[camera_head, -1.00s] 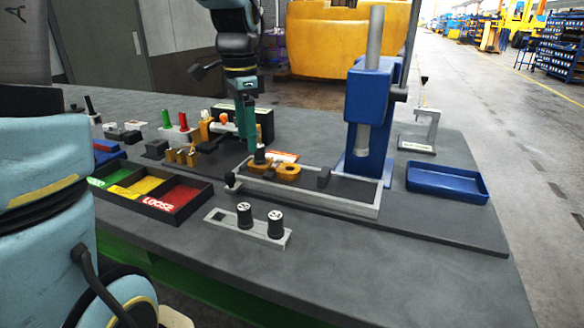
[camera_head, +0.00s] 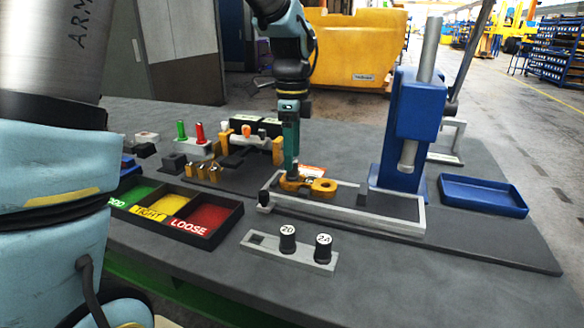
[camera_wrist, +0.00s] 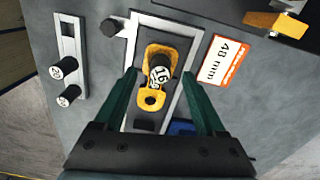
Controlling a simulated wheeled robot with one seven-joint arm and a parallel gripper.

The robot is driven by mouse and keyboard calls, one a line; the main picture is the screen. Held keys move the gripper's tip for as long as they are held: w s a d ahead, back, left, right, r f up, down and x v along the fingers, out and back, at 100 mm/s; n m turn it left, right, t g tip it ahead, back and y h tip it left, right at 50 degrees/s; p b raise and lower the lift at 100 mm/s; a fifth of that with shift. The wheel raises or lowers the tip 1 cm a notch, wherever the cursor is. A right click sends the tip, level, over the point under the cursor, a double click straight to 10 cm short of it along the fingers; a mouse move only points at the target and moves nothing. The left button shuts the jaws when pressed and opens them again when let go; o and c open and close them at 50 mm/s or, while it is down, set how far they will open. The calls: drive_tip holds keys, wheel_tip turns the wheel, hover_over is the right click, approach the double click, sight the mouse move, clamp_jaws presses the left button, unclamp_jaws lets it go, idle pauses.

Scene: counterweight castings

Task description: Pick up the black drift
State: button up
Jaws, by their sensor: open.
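A black drift with a white "16" end (camera_wrist: 160,75) stands in one hole of the orange-yellow casting (camera_head: 322,188). This casting (camera_wrist: 151,101) has a second, open hole and lies in a grey fixture (camera_head: 345,214). My gripper (camera_head: 291,168) is over the casting, pointing down, and hides most of the drift in the head view. In the wrist view my gripper (camera_wrist: 159,71) is open, with its green fingers on either side of the drift and gaps to both. Two more black drifts, marked 20 (camera_head: 287,238) and 24 (camera_head: 323,248), stand in a grey rack (camera_head: 262,243).
A blue press (camera_head: 407,135) stands right of the casting, with a blue tray (camera_head: 483,196) beyond it. A tray with green, yellow and red sections (camera_head: 238,222) is at left. A "48 mm" card (camera_wrist: 221,60) lies beside the fixture.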

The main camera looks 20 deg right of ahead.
sight(292, 172)
drive_tip(key=shift+f, duration=1.35)
drive_tip(key=shift+c, duration=0.4)
clamp_jaws()
